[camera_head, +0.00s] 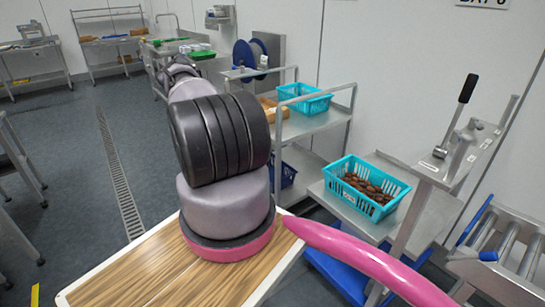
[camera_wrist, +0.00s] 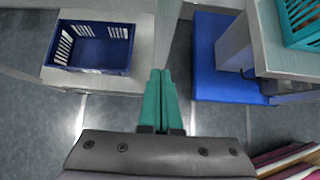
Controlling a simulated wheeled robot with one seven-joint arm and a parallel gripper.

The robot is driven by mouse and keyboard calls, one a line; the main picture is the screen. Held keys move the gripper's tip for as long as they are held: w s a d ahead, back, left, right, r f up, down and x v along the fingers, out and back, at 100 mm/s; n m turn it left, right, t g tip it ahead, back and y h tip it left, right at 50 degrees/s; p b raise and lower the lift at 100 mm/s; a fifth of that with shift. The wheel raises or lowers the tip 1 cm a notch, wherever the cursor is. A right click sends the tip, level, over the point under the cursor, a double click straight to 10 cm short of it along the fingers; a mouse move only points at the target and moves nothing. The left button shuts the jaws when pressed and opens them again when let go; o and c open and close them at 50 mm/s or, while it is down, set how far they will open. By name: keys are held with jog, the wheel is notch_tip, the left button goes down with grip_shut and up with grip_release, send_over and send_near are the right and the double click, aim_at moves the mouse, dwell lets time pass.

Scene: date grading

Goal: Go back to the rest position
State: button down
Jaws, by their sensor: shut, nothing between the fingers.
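My gripper (camera_wrist: 161,100) shows in the wrist view with its two green fingers together and nothing between them. It points down over the grey floor, between a blue crate on a shelf and a blue platform. In the head view my arm extends away over the floor, and its own links hide the gripper there. No object of the task's own is named.
A teal basket of dates (camera_head: 367,187) stands on a steel stand at the right. A trolley (camera_head: 322,122) holds another teal basket (camera_head: 304,98). A dark blue crate (camera_wrist: 91,47) sits on a low shelf. Open floor (camera_head: 75,170) lies left.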

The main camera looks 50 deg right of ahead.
jog(key=v, duration=1)
jog(key=shift+w, duration=0.15)
jog(key=shift+a, duration=0.15)
